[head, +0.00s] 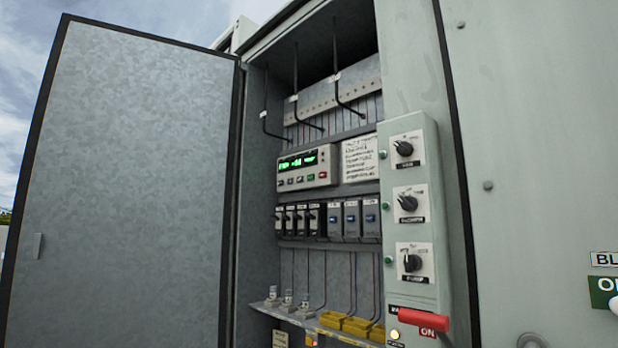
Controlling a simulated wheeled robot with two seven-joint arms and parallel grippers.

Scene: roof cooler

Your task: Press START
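No button with a readable START label shows. A controller (307,167) with a lit green display sits inside the open cabinet, with a row of small coloured buttons below the display; their labels are too small to read. At the right edge a green plate (603,291) carries a white round part, cut off by the frame, and its lettering is only partly visible. Neither of my grippers is in view.
The cabinet door (130,180) stands open at the left. A switch panel (408,220) with several black rotary knobs and a red handle (423,319) marked ON is right of the breakers (321,219). Yellow blocks (356,326) sit low inside.

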